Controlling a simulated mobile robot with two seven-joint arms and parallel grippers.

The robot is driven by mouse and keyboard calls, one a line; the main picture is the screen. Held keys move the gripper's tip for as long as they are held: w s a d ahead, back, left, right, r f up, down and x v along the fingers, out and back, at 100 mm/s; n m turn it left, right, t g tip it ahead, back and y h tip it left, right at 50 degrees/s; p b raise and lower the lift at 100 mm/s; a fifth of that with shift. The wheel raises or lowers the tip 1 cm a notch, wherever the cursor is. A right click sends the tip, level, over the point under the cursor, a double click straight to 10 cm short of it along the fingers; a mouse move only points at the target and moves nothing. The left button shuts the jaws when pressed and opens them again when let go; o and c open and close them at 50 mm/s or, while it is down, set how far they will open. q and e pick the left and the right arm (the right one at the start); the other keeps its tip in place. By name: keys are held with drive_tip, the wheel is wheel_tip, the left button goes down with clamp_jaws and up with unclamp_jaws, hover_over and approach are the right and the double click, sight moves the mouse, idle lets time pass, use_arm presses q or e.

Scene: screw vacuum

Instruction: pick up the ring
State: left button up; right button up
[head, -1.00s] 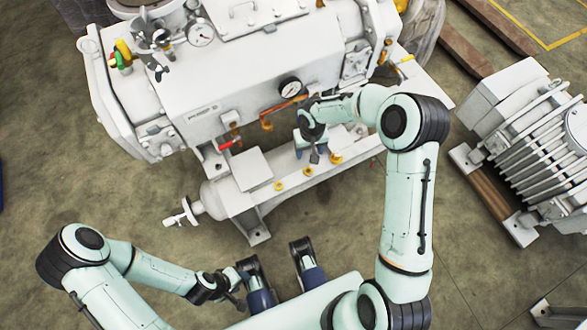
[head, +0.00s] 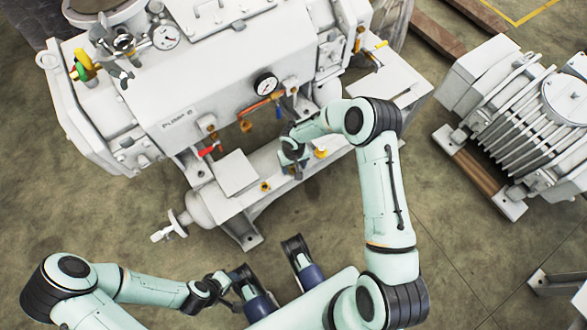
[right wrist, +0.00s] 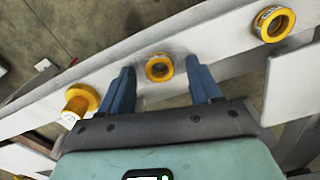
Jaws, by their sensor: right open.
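Several yellow rings sit along the pale rail at the front of the machine. One ring (right wrist: 159,68) shows in the right wrist view between the two blue fingers of my right gripper (right wrist: 160,66), with gaps on both sides. In the head view my right gripper (head: 291,168) is over the rail, between yellow fittings (head: 320,153) and (head: 265,186). It is open and empty. My left gripper (head: 232,283) is at lower left, away from the machine; its jaws are unclear.
The white pump machine (head: 215,85) with gauge, pipes and valve handles stands just behind the rail. A finned grey unit (head: 520,110) stands on wooden beams at right. The floor (head: 470,270) at lower right is mostly open.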

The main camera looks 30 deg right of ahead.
drive_tip(key=c, duration=1.1)
drive_tip(key=shift+r, duration=0.1)
wheel_tip(320, 180, up, 12)
drive_tip(key=p, duration=0.3)
wheel_tip(320, 180, up, 8)
hover_over(293, 168)
use_arm(q)
wheel_tip(293, 168, up, 15)
drive_tip(key=s+d+g+p, duration=0.1)
drive_tip(key=s+p, duration=0.1)
drive_tip(key=p, duration=1)
drive_tip(key=shift+s+d+r+g+p, duration=0.2)
drive_tip(key=shift+s+g+p, duration=0.15)
drive_tip(key=shift+g+p, duration=0.05)
use_arm(e)
drive_tip(key=w+a+r+n, duration=0.1)
drive_tip(key=a+r, duration=0.1)
drive_tip(key=r, duration=0.5)
drive_tip(key=w+a+r, duration=0.1)
drive_tip(key=a+r, duration=0.2)
drive_tip(key=r, duration=0.4)
drive_tip(key=shift+w+a+n, duration=0.25)
drive_tip(key=shift+w+n, duration=0.05)
drive_tip(key=shift+n, duration=0.1)
